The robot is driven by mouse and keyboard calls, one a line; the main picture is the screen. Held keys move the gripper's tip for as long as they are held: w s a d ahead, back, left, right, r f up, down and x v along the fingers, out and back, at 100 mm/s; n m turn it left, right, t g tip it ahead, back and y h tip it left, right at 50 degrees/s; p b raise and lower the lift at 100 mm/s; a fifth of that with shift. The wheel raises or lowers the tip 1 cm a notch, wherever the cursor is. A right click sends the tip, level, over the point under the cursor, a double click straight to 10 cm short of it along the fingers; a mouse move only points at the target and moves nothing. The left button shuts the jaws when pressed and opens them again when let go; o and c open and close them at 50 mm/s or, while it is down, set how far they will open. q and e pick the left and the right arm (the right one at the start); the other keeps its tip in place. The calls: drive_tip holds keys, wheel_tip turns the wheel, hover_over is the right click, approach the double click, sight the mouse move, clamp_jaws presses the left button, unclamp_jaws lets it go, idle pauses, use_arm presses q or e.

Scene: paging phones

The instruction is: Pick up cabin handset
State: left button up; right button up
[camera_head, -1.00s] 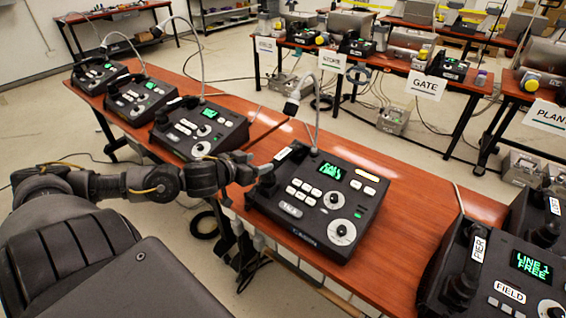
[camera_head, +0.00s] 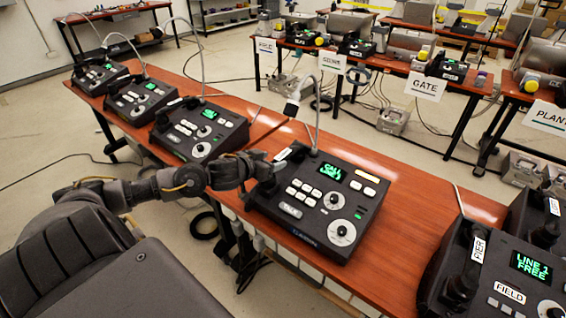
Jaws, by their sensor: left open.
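A black desk console (camera_head: 325,225) with a lit green screen, white keys and a round dial stands on the orange-brown table in the middle. Its dark handset (camera_head: 291,153) lies along the console's left side, with a small white label that I cannot read. My left gripper (camera_head: 268,170) is open at this handset, over its near part, and hides some of it. I cannot tell whether the fingers touch the handset. No cabin label is readable. My right gripper is not in view.
A gooseneck microphone (camera_head: 317,115) rises behind the console. Several similar consoles (camera_head: 200,131) stand to the left. A console (camera_head: 497,270) labelled FIELD, with a PIER handset, is at the lower right. The table (camera_head: 400,225) between is clear. Back tables carry labelled consoles, including GATE (camera_head: 425,86).

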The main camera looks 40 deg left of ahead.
sight(278, 159)
use_arm(q)
drive_tip(key=x, duration=0.4)
drive_tip(key=shift+d+f, duration=0.15)
drive_tip(key=shift+f, duration=0.05)
drive_tip(key=shift+c, duration=0.5)
drive_tip(key=c, duration=1.1)
drive_tip(key=shift+r, duration=0.15)
drive_tip(key=shift+r, duration=0.55)
wheel_tip(278, 159, up, 3)
drive_tip(key=shift+s+d+f+p, duration=0.1)
drive_tip(key=shift+s+f+p, duration=0.1)
drive_tip(key=shift+p, duration=0.1)
drive_tip(key=s+d+r+p, duration=0.1)
drive_tip(key=s+d+r, duration=0.1)
drive_tip(key=s+r, duration=0.1)
drive_tip(key=s+d+r+p, duration=0.1)
drive_tip(key=s+d+r, duration=0.1)
drive_tip(key=s+r, duration=0.1)
drive_tip(key=s+d+r+p, duration=0.1)
drive_tip(key=s+d+r, duration=0.2)
drive_tip(key=s, duration=0.2)
drive_tip(key=shift+s+d, duration=0.1)
drive_tip(key=shift+s, duration=0.15)
